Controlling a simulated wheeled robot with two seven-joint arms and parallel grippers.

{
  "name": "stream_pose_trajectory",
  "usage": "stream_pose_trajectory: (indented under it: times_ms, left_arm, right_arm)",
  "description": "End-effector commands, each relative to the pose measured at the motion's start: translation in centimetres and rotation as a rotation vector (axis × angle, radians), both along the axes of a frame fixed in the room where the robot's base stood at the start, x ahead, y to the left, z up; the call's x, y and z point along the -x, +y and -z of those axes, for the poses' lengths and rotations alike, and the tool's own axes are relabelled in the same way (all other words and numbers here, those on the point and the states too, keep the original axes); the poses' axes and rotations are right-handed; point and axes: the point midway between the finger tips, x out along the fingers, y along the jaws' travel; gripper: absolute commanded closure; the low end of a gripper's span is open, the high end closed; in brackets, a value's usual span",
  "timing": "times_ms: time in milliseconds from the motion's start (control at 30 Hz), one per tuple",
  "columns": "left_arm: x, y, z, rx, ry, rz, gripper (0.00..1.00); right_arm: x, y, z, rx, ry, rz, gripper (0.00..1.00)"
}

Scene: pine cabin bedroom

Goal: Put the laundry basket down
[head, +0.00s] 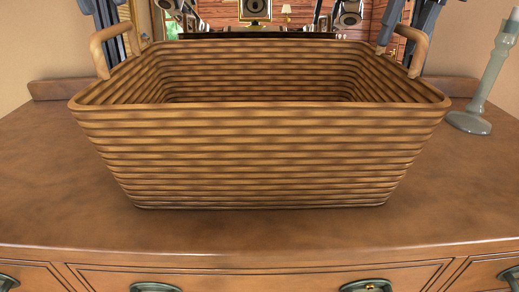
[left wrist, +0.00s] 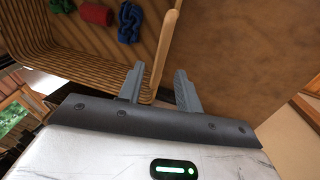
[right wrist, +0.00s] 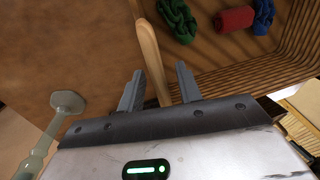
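The woven laundry basket (head: 260,155) stands upright on the wooden dresser top (head: 60,215), its base appearing to rest on the surface. My left gripper (head: 106,22) is at the basket's left handle (head: 98,57). In the left wrist view its fingers (left wrist: 158,86) stand apart, with the handle (left wrist: 168,45) passing between them and a gap beside it. My right gripper (head: 388,28) is at the right handle (head: 418,50). In the right wrist view its fingers (right wrist: 160,88) are also apart around the handle (right wrist: 150,50). The basket's floor is hidden in the head view.
Inside the basket are a green item (right wrist: 178,18), a red roll (right wrist: 233,19) and a blue item (right wrist: 263,15). A grey-green candlestick (head: 480,90) stands at the dresser's right, close to the basket. A mirror (head: 290,12) is behind. Bare dresser top lies left and in front.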

Motion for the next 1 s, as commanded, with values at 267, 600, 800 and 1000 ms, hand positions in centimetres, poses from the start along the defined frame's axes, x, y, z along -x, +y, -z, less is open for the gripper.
stream_pose_trajectory:
  times_ms: [267, 600, 800, 1000]
  left_arm:
    - [0.0, 0.4, -1.7, 0.000, -0.006, -0.003, 0.65]
    - [0.0, 0.5, -1.9, 0.002, -0.007, -0.004, 0.65]
    - [0.0, 0.4, -1.9, 0.001, -0.007, -0.004, 0.65]
    - [0.0, 0.4, -1.9, 0.001, -0.007, -0.004, 0.65]
  right_arm:
    - [0.0, 0.0, 0.0, 0.000, 0.000, 0.000, 0.65]
    - [0.0, -0.5, -3.1, 0.002, -0.006, 0.005, 0.65]
    - [0.0, -1.0, -5.4, 0.004, -0.001, 0.004, 0.65]
    - [0.0, -1.3, -6.6, 0.002, 0.004, 0.000, 0.65]
